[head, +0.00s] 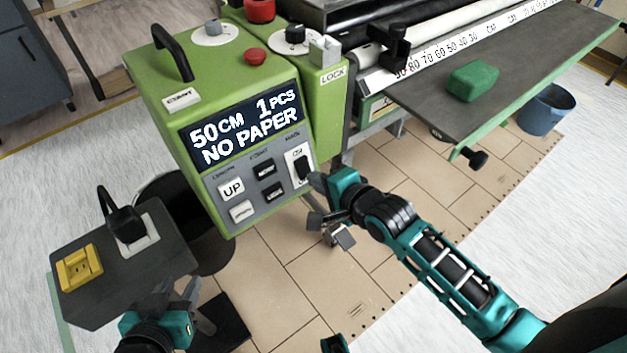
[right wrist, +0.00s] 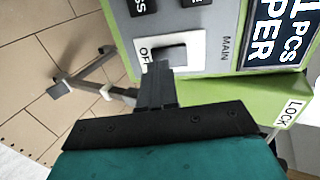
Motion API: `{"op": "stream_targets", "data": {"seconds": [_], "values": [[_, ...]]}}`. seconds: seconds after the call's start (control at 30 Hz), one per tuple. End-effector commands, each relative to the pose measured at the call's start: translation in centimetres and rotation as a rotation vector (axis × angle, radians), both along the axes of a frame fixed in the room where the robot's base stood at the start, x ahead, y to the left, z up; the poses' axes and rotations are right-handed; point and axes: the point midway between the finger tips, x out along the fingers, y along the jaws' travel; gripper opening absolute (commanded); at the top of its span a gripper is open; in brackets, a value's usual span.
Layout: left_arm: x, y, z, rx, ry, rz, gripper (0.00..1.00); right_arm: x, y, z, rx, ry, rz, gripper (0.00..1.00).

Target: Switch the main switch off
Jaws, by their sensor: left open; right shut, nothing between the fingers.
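The main switch (head: 297,157) is a dark rocker in a white plate at the right end of the green machine's control panel, with MAIN printed above it. In the right wrist view the main switch (right wrist: 171,52) shows with part of an OFF label beside it. My right gripper (head: 313,181) is shut and empty, its tips at the switch's lower part. In the right wrist view its fingertips (right wrist: 160,68) overlap the rocker's edge; I cannot tell whether they touch or press it. My left gripper (head: 207,318) is open at the lower left, away from the panel.
The lit display (head: 245,125) reads 50CM 1PCS NO PAPER. A grey box with a yellow socket (head: 80,268) and a black plug (head: 125,220) stands at left. A green block (head: 473,80) lies on the table at right. A blue bucket (head: 545,108) is on the floor.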

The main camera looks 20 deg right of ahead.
Motion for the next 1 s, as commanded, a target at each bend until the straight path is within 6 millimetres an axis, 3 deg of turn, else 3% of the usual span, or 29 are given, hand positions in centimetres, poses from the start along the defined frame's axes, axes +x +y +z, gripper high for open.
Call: {"op": "stream_targets", "data": {"seconds": [0.27, 1.0], "values": [[0.2, 0.1, -0.6, 0.004, -0.005, -0.003, 0.43, 1.7, 0.6, -0.9, -0.001, 0.0, 0.0, 0.0], [-0.4, 0.2, -1.8, 0.008, 0.011, -0.005, 0.43, 2.1, 0.9, -1.2, 0.019, -0.045, 0.003, 0.0]]}}
